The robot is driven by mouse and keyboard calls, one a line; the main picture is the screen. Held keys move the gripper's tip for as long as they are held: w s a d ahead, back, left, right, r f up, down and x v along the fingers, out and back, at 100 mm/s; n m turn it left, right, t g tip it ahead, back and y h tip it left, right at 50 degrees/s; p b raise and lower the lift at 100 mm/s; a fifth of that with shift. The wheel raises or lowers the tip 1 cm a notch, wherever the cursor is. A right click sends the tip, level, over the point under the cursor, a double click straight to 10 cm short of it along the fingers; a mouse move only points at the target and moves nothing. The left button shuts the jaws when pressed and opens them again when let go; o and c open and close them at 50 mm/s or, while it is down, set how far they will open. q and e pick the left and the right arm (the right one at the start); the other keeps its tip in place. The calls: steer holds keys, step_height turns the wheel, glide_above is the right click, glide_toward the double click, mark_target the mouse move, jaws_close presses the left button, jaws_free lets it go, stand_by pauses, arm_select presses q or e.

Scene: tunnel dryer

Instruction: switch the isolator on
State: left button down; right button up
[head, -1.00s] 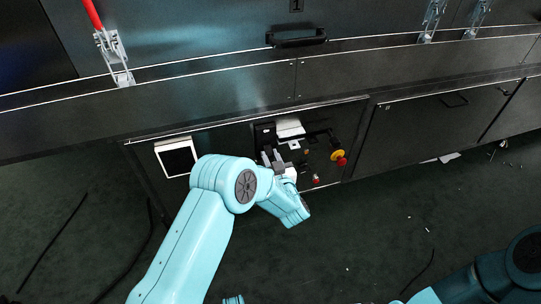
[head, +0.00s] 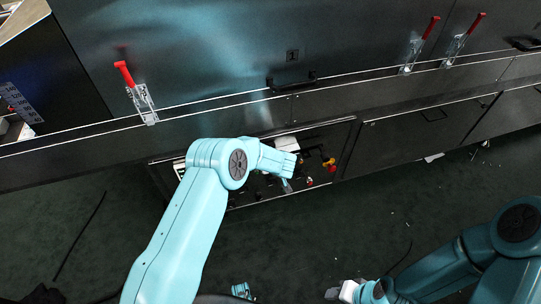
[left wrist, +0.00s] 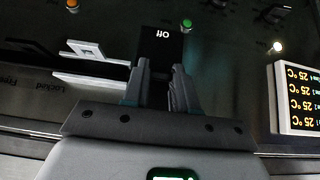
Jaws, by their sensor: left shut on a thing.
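The isolator's black block, marked "Off" upside down, shows in the left wrist view (left wrist: 163,42). My left gripper (left wrist: 163,68) has its two fingers at the block's near side, shut on the isolator's handle, which is mostly hidden between them. In the head view my left arm reaches the recessed control panel under the long ledge, and its wrist covers the isolator and most of the gripper. My right gripper (head: 342,291) is low in the head view, away from the panel; its finger gap is not clear.
A green button (left wrist: 186,23) is close by. A red and yellow knob (head: 329,163) is right of my wrist. Red-handled clamps (head: 137,92) stand above the ledge. The floor is mostly clear.

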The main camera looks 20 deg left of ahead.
arm_select(q)
steer(key=shift+w+r+g+h+p, duration=0.25)
steer(key=shift+g+h+p, duration=0.4)
steer(key=shift+p, duration=0.65)
steer(key=shift+s, duration=0.1)
steer(key=c, duration=0.9)
jaws_free()
steer(key=shift+a+r, duration=0.1)
steer(key=p+v, duration=0.1)
steer(key=v, duration=0.4)
steer(key=p+v, duration=0.1)
steer(key=v, duration=0.4)
steer(key=p+v, duration=0.1)
steer(key=v, duration=0.5)
steer(key=shift+d+r, duration=0.15)
steer(key=shift+d, duration=0.15)
steer(key=shift+a, duration=0.1)
